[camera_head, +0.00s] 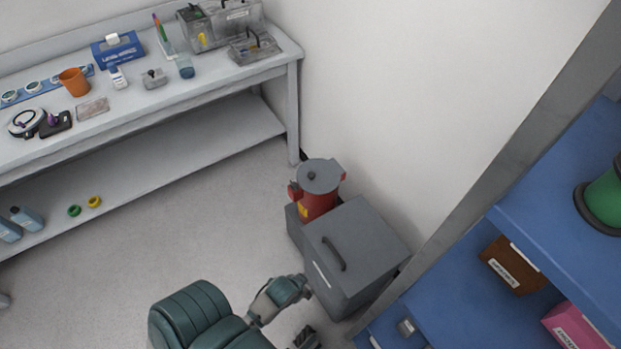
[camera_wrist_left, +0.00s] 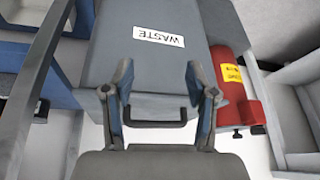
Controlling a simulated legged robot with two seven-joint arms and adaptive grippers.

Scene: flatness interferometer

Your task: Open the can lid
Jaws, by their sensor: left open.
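A grey box (camera_head: 360,250) with a flat top and a dark bar handle (camera_head: 334,254) stands on the floor. Its label reads WASTE in the left wrist view (camera_wrist_left: 158,36), where the handle (camera_wrist_left: 155,123) also shows between the fingers. Beside it stands a red can (camera_head: 317,204) with a round grey lid (camera_head: 319,176) and a small dark knob. The lid sits on the can. The can also shows at the right in the left wrist view (camera_wrist_left: 230,85). My left gripper (camera_head: 304,311) is open and empty, close to the box's labelled side. My right gripper is out of view.
A grey bench (camera_head: 220,82) with several small items and a lower shelf stands at upper left. A blue shelf unit (camera_head: 530,225) with boxes and a green spool stands at right. A wall is behind the box and can.

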